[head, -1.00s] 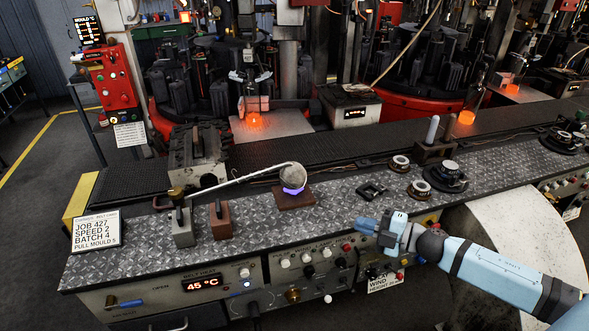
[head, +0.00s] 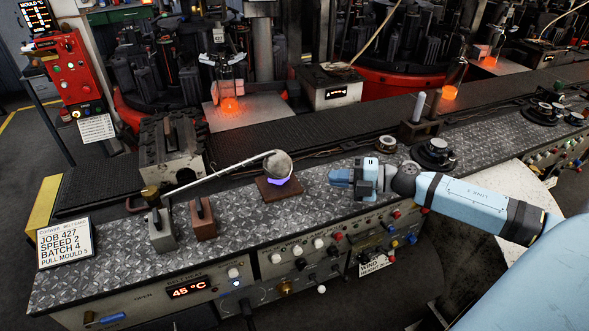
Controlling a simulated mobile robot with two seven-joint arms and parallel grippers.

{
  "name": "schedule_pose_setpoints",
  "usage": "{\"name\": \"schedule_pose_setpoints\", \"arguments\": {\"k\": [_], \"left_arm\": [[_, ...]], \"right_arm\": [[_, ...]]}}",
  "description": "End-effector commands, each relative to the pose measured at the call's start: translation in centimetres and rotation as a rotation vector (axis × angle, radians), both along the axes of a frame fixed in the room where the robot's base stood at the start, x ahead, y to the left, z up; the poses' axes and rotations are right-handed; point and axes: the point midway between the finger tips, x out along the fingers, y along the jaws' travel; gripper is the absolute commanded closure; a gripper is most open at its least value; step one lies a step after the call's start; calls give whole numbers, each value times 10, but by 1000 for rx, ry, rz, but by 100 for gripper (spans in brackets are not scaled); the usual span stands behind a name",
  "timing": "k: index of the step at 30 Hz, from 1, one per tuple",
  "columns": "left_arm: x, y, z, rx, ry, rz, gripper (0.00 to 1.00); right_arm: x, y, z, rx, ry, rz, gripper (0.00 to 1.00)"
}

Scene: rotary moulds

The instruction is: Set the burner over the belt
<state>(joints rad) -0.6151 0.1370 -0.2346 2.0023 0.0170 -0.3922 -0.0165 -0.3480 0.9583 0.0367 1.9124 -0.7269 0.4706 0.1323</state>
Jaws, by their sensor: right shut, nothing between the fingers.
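My right gripper (head: 338,178) is shut and empty above the diamond-plate console top (head: 240,218), right of a brown block (head: 268,194). It appears apart from the block. A grey ball-shaped head (head: 278,164) on a long pale rod (head: 222,171) sits over this block, with a blue-violet glow under it. I cannot tell whether this is the burner. The dark belt (head: 330,125) runs behind the console. The console front has a red display (head: 188,288) reading 45 °C and a blue-handled lever (head: 110,319). My left gripper is not in view.
A grey weight-like block (head: 160,232) and a brown one (head: 203,220) stand at left by a job card (head: 65,243). A dark ring fixture (head: 434,154) lies right of my gripper. Glowing orange glass (head: 229,104) stands beyond the belt. Middle plate is clear.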

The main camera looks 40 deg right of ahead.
Motion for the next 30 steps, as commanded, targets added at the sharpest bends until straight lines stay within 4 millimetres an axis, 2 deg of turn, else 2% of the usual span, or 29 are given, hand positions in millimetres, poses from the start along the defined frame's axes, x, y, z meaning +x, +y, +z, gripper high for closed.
{"name": "schedule_pose_setpoints", "arguments": {"k": [16, 22, 30], "left_arm": [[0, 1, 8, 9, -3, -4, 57], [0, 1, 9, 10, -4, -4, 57], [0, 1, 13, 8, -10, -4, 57]], "right_arm": [[66, 59, -8, 1, -4, 1, 100], [92, 55, -14, 1, -3, -1, 100], [103, 55, -18, 0, 0, 0, 100]]}}
